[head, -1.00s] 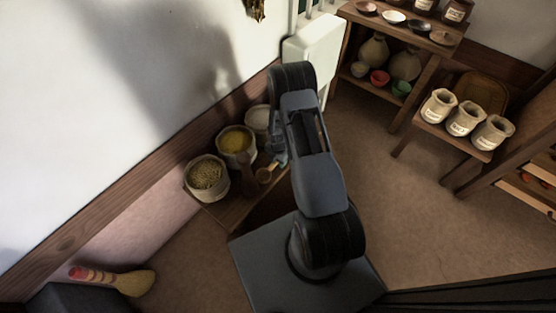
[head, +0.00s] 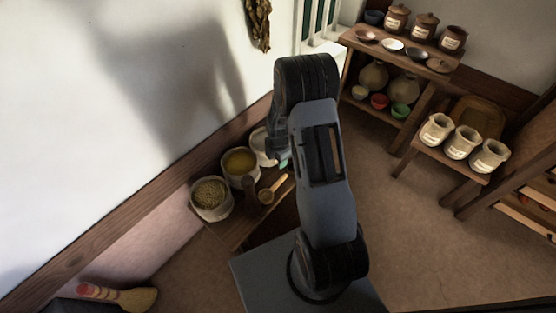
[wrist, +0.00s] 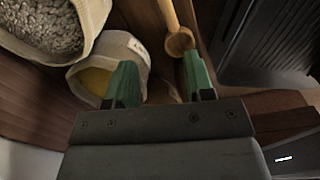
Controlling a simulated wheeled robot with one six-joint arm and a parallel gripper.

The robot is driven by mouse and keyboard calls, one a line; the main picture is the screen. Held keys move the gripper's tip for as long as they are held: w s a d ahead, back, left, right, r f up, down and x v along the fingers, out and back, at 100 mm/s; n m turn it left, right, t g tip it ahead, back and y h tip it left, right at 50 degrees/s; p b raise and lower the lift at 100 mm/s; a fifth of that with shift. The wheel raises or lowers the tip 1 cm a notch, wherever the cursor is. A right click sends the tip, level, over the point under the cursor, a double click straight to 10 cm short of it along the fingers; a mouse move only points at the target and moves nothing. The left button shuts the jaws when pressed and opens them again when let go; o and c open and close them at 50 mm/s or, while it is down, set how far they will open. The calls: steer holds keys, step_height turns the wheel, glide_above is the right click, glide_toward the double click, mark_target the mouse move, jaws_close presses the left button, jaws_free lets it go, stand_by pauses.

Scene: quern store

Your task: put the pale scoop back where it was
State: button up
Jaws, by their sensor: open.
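The pale scoop (head: 274,188) lies on the low wooden bench in front of the sacks, its bowl toward the left and its handle pointing up and right in the head view. In the wrist view the scoop (wrist: 179,40) shows beyond the fingertips, its bowl close to the right finger. My gripper (head: 283,162) is above the bench near the pale sack, apart from the scoop. Its green fingers (wrist: 160,76) are spread with nothing held between them. My arm hides part of the bench.
On the bench stand a sack of greenish grain (head: 210,199), a sack of yellow grain (head: 241,168) and a pale sack (head: 262,147), partly hidden. A shelf (head: 425,68) and a stool with jars (head: 462,158) are at right.

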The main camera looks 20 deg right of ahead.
steer(key=s+a+r+m+t, duration=0.1)
steer(key=s+a+r+m, duration=0.3)
steer(key=r, duration=0.5)
steer(key=s+a+r+m+t, duration=0.1)
steer(key=s+r+m, duration=0.1)
steer(key=r+m, duration=0.6)
steer(key=s+a+r+m, duration=0.3)
steer(key=s+r+m, duration=0.5)
steer(key=s, duration=0.2)
steer(key=shift+r+m+t, duration=0.3)
steer(key=shift+r, duration=0.1)
steer(key=shift+a, duration=0.1)
